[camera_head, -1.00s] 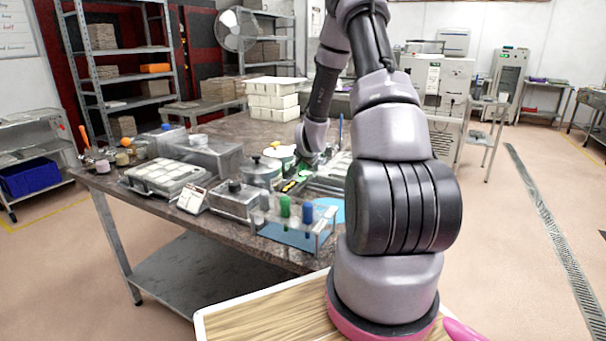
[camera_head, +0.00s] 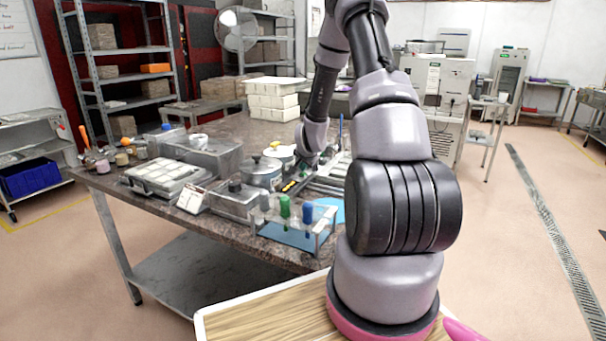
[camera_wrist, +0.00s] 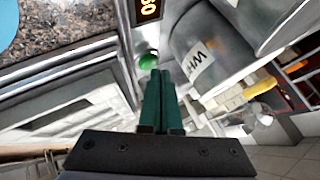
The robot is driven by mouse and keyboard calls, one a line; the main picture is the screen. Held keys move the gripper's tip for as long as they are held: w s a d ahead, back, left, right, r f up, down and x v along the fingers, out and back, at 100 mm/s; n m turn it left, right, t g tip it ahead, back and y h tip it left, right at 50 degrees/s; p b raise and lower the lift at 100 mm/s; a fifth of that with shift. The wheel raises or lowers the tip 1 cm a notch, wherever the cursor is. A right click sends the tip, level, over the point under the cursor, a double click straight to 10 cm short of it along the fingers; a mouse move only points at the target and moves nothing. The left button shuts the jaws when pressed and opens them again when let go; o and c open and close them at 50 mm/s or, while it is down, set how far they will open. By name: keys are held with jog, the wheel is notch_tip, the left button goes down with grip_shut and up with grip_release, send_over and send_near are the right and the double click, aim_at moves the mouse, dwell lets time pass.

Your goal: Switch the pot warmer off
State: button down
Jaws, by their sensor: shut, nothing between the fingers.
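In the wrist view my gripper (camera_wrist: 161,74) has its two dark green fingers shut together with nothing between them. A round green button (camera_wrist: 148,60) is just beyond the fingertips on a pale metal panel (camera_wrist: 128,62), which I take as the pot warmer's front. I cannot tell whether the tips touch the button. An orange-lit display (camera_wrist: 149,8) sits on the same panel. A grey pot (camera_wrist: 205,58) with a white label starting "WH" is to the right. In the head view the wrist reaches the worktop beside a lidded grey pot (camera_head: 262,174); the fingers are hard to make out.
On the worktop near the arm stand a rack (camera_head: 290,222) with green and blue-topped items, a metal box (camera_head: 236,200) and a moulded tray (camera_head: 166,177). White stacked boxes (camera_head: 272,100) are behind. A yellow object (camera_wrist: 250,89) is right of the fingers.

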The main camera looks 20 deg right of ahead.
jog(key=shift+r, duration=3)
jog(key=s+a+r+n+y, duration=0.1)
jog(key=s+a+r, duration=0.25)
jog(key=r, duration=0.35)
jog(key=s+a+r+n+y, duration=0.1)
jog(key=s+a+r+n, duration=0.1)
jog(key=s+a+r, duration=0.3)
jog(key=s+a+r+n, duration=0.1)
jog(key=s+a+r, duration=0.15)
jog(key=r, duration=0.55)
jog(key=s+a+r+n+y, duration=0.1)
jog(key=s+a+r, duration=0.1)
jog(key=s, duration=0.6)
jog(key=s+a+r+n+g, duration=0.1)
jog(key=s+a+r, duration=0.1)
jog(key=s, duration=0.6)
jog(key=s+a+r+n+y, duration=0.1)
jog(key=s+r, duration=0.3)
jog(key=s, duration=0.4)
jog(key=shift+s+a+n+g+y, duration=0.35)
jog(key=shift+a+n, duration=0.25)
jog(key=shift+a, duration=0.2)
